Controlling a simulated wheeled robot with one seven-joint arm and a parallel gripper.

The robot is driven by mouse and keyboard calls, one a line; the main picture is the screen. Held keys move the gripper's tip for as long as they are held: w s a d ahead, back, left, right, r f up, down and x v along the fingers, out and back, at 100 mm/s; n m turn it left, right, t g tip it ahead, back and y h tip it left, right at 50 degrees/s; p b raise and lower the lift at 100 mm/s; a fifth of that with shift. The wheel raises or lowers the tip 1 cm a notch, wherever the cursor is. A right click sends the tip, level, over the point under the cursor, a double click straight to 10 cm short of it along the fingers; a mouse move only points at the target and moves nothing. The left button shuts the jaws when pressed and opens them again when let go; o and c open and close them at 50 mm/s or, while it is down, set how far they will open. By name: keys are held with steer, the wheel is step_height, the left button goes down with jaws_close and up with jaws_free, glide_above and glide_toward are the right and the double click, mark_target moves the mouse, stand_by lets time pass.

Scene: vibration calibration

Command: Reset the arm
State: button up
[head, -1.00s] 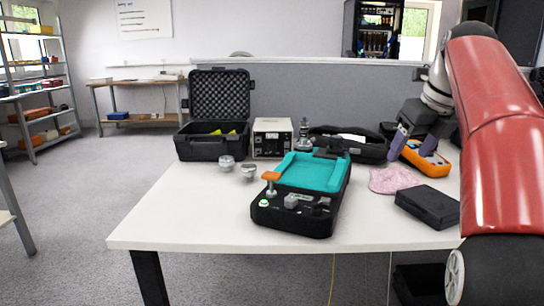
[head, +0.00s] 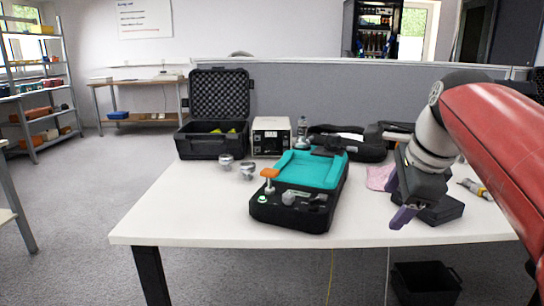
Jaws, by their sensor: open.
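My gripper (head: 398,200) hangs at the right of the head view, over the right part of the white table (head: 190,215). Its purple fingertips are apart and nothing shows between them. My red arm enters from the right edge. The gripper partly covers a black box (head: 442,210) and a pink cloth (head: 377,178) on the table. I cannot tell how far above the box it is.
A black device with a teal tray (head: 312,170) stands mid-table. Behind it are an open black case (head: 214,146), a beige instrument box (head: 271,137) and a black bag (head: 350,148). Two metal pieces (head: 247,171) lie left. A black bin (head: 427,284) is below the table's right side.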

steer(key=s+a+f+n, duration=0.3)
steer(key=s+f+n, duration=0.4)
steer(key=f+n, duration=0.2)
steer(key=s+a+f+n+h, duration=0.1)
steer(key=s+a+f+n, duration=0.2)
steer(key=s+f+n, duration=0.5)
step_height(320, 180, down, 2)
steer(key=n, duration=0.2)
steer(key=shift+s+a+n, duration=0.2)
steer(key=shift+s+n, duration=0.05)
steer(key=shift+n, duration=0.15)
steer(key=shift+c, duration=0.3)
